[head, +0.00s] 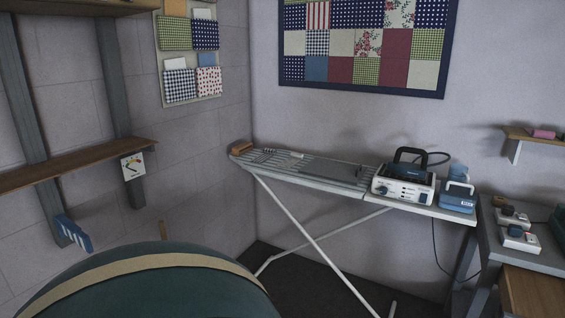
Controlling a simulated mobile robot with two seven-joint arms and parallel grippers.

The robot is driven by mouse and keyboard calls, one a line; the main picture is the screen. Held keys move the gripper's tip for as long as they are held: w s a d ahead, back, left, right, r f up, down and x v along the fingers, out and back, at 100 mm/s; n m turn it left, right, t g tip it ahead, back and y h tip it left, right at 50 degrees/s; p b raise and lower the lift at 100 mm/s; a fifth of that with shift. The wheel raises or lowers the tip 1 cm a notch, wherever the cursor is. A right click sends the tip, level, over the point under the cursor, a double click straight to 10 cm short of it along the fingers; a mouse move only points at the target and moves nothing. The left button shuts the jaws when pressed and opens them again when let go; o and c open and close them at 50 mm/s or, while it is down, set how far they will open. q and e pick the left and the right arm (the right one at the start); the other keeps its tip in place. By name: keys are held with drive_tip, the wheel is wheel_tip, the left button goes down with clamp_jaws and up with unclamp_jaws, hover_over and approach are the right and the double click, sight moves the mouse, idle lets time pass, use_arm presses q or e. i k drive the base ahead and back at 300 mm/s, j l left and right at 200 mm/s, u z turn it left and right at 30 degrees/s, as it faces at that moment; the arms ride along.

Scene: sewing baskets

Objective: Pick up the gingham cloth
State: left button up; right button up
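No separate gingham cloth can be made out in the head view. Checked fabric shows only as pockets on the wall organizer (188,52) at upper left and as patches in the patchwork quilt (368,43) on the back wall. Neither of my grippers is in view.
An ironing board (330,178) stands along the back wall, with a white appliance (403,186) and a blue-white one (458,197) on its right end. A grey table (500,240) is at right. A large dark green rounded thing (150,292) fills the lower left. A wooden shelf (75,166) is at left.

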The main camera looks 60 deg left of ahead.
sight(267, 153)
drive_tip(key=u, duration=2.1)
drive_tip(key=i, duration=0.15)
drive_tip(key=l+z, duration=0.05)
